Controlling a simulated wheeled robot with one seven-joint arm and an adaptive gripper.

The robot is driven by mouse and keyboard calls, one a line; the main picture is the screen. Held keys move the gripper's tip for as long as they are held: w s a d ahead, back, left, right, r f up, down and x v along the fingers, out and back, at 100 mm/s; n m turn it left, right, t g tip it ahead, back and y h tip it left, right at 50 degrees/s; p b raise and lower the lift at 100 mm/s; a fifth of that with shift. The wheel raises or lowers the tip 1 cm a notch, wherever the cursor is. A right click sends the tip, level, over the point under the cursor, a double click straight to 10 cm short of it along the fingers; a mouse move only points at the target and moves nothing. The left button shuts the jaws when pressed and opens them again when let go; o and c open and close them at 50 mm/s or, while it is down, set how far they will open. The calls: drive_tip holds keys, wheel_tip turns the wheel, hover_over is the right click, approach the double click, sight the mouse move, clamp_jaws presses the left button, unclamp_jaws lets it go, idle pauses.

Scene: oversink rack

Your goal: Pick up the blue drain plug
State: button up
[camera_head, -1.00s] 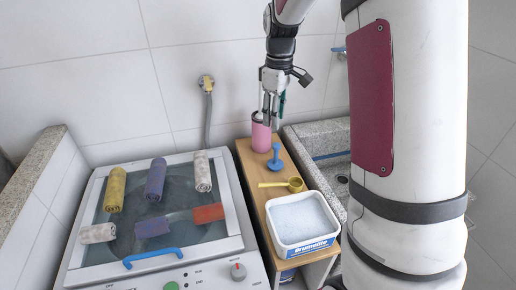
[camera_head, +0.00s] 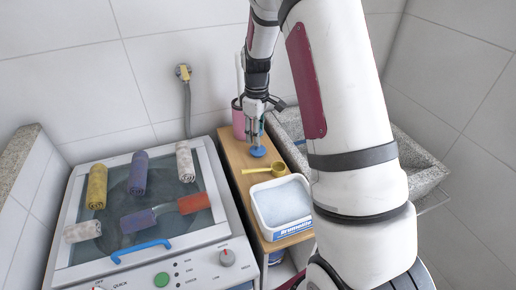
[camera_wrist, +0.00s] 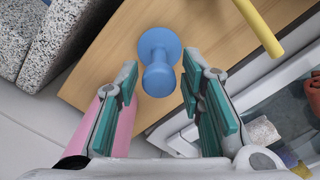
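The blue drain plug (camera_head: 258,151) stands upright on the wooden shelf (camera_head: 232,152), between the pink cup and the yellow scoop. In the wrist view the plug (camera_wrist: 159,80) shows its wide round base and its knob toward the camera. My gripper (camera_head: 254,143) is directly above the plug in the head view. In the wrist view my gripper (camera_wrist: 158,95) is open, with green-padded fingers on either side of the plug's knob and a gap on both sides. The gripper partly hides the plug's top in the head view.
A pink cup (camera_head: 238,122) stands behind the plug. A yellow scoop (camera_head: 275,169) and a white tub of powder (camera_head: 283,203) are in front of it. A washing machine with rolled cloths (camera_head: 152,254) is at left, a stone sink (camera_head: 425,171) at right.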

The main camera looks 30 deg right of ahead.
drive_tip(key=shift+f, duration=1.35)
clamp_jaws()
drive_tip(key=shift+r, duration=0.15)
wheel_tip(320, 180, up, 10)
drive_tip(key=shift+f, duration=0.1)
